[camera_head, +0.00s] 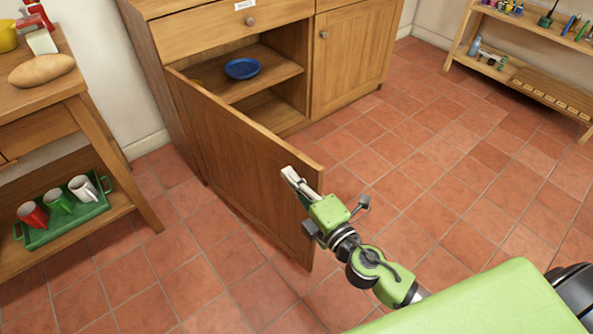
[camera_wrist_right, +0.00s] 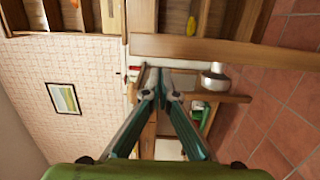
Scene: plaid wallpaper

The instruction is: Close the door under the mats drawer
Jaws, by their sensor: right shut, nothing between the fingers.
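The mats drawer (camera_head: 225,27) is at the top of the wooden cabinet, with a small label and a round knob. The wooden door (camera_head: 235,155) under it stands wide open, hinged at its left side and sticking out into the room. My right gripper (camera_head: 289,175) is shut and empty. Its fingertips overlap the upper free corner of the door in the head view; I cannot tell whether they touch it. The closed fingers also show in the right wrist view (camera_wrist_right: 163,82), with a long wooden panel edge above them. My left gripper is not in view.
A blue bowl (camera_head: 242,68) sits on the shelf inside the open compartment. The neighbouring door (camera_head: 352,60) is closed. A wooden table at left holds a green tray (camera_head: 75,228) with mugs on its lower shelf. Tiled floor (camera_head: 440,170) is clear at right.

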